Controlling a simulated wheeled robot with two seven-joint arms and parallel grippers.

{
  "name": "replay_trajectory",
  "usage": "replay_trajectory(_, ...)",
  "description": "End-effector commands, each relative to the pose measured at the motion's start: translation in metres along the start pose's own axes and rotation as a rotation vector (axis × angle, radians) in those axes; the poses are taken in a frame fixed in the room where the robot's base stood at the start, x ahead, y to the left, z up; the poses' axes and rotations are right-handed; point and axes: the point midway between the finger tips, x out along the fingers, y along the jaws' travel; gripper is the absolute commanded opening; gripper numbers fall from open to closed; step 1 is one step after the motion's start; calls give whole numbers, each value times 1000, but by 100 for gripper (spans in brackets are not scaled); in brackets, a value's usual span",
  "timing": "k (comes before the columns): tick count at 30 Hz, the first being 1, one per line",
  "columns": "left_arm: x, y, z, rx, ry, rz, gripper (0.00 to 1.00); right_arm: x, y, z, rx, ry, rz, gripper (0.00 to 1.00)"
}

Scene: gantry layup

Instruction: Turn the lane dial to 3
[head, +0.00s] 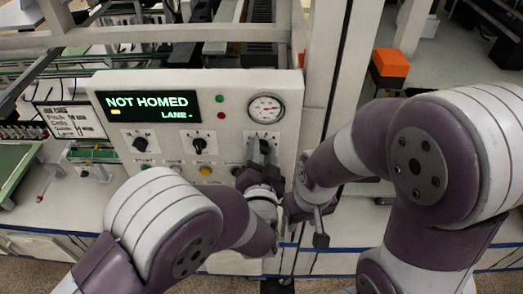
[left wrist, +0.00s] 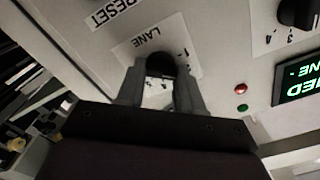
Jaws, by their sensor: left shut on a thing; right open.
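The lane dial (left wrist: 161,66) is a black knob on a white plate marked LANE in the left wrist view. My left gripper (left wrist: 160,88) is shut on it, one grey finger on each side. In the head view my left gripper (head: 262,152) reaches the panel below the round gauge and mostly hides the dial. The dial's pointer and most of its numbers are hidden. The display (head: 150,105) reads NOT HOMED and LANE with a dash. My right gripper (head: 312,212) is open and empty, just right of my left wrist and away from the panel.
The white control panel (head: 95,88) also carries two black dials (head: 140,144) (head: 199,145), a gauge (head: 265,108), a green lamp (head: 220,98), a red lamp (head: 221,115) and a yellow button (head: 206,170). A post (head: 325,60) stands right of it. An orange box (head: 390,64) is further right.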

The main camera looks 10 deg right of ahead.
Motion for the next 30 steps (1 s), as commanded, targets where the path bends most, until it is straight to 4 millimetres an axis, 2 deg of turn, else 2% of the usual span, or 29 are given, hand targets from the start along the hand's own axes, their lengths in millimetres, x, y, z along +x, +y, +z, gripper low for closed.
replay_trajectory(15, 0, 0, 0, 431, -2, 0, 6, -19, 0, -2, 0, 0, 0, 43)
replay_trajectory(30, 0, 1, 0, 601, 0, -1, 6, -24, 0, -3, 0, 0, 0, 43)
